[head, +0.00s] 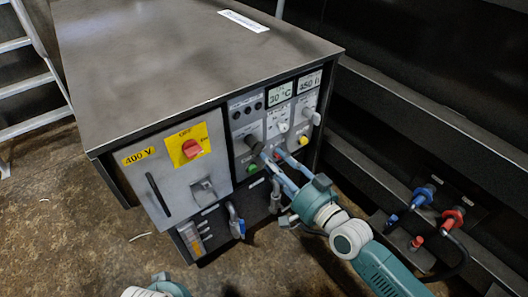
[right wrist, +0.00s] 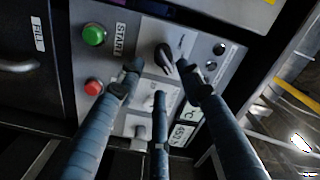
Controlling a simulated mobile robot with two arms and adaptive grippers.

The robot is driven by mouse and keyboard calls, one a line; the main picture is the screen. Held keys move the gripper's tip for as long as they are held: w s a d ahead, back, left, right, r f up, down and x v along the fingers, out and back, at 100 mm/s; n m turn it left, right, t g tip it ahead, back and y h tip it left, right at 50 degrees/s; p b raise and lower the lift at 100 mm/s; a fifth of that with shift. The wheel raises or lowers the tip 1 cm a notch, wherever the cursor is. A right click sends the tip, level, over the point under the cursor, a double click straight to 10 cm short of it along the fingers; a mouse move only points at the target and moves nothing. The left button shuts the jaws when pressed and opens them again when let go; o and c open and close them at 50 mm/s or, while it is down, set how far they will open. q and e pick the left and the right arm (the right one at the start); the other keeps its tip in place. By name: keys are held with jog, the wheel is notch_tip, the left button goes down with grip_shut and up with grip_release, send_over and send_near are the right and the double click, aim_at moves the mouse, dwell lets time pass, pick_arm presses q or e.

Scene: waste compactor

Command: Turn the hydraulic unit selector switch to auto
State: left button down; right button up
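The grey control cabinet (head: 150,60) has a switch panel on its front. A black rotary selector knob (head: 253,142) sits above the green button; its position labels are too small to read. In the right wrist view the black knob (right wrist: 165,56) lies just beyond and between the fingertips. My right gripper (head: 269,158) is open in front of the panel, its fingers (right wrist: 157,70) spread around the knob's area. I cannot tell whether a finger touches the knob.
A green button (right wrist: 94,36) and a red button (right wrist: 94,87) sit beside the knob. White knobs (head: 283,126) and displays (head: 279,95) are on the panel's right. A red main switch (head: 191,148) is left. Hose couplings (head: 423,194) stand at the right; a ladder (head: 30,85) stands far left.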

jog(key=v, duration=0.5)
jog(key=shift+s+d, duration=0.2)
